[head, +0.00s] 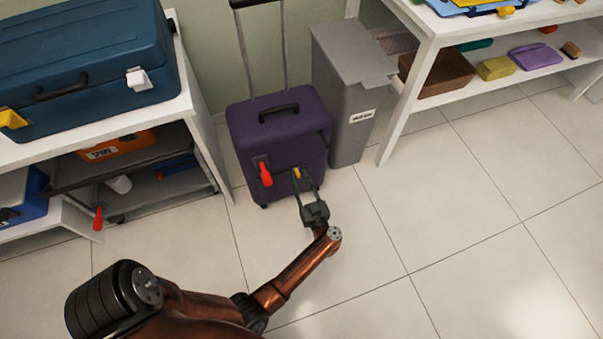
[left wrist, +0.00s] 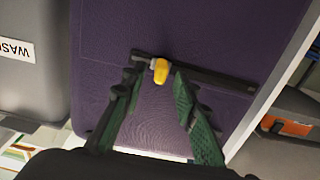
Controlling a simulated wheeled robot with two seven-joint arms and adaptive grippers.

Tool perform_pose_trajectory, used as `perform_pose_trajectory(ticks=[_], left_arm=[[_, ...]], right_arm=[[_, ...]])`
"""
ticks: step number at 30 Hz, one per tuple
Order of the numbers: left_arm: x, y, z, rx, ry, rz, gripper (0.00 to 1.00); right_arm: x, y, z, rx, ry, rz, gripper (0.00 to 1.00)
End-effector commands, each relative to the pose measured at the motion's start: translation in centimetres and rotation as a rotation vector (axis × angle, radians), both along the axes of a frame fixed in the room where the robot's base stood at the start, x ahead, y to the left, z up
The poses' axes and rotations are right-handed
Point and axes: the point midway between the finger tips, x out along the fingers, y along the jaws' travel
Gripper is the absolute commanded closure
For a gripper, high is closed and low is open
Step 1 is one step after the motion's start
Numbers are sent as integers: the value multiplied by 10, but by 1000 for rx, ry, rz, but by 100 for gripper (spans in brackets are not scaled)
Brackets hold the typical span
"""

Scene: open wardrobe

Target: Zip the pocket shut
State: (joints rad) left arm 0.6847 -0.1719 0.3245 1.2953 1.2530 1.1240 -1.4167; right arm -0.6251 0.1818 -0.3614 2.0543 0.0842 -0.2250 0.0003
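The purple suitcase (head: 290,128) stands upright on the floor with its handle pulled up. A dark zipper track (left wrist: 220,82) crosses its front, and a yellow pull tab (left wrist: 160,70) sits near the track's left end in the left wrist view. In the head view the yellow tab (head: 297,172) is at the right of the suitcase front. My left gripper (head: 305,183) is at the suitcase front; its fingers (left wrist: 157,76) are spread on either side of the tab, with gaps visible. My right gripper is not in view.
A red tag (head: 265,174) hangs on the suitcase front, left of my gripper. A grey waste bin (head: 345,95) stands close on the right. A white shelf unit (head: 205,125) with a blue toolbox (head: 85,65) is on the left. The tiled floor (head: 430,200) at right is clear.

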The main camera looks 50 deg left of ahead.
Motion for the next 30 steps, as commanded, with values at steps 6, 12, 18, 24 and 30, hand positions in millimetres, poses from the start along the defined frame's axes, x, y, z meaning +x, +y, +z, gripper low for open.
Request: perform_pose_trajectory(ticks=[6, 12, 18, 24, 30], left_arm=[[9, 21, -2, 2, 1, 0, 72], [11, 26, 0, 1, -1, 0, 72], [11, 25, 1, 1, -1, -1, 76], [10, 25, 0, 1, -1, -1, 90], [10, 25, 0, 1, 0, -1, 100]], right_arm=[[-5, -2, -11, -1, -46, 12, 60], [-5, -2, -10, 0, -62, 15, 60], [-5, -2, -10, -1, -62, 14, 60], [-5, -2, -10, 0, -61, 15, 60], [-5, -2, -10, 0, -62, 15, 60]])
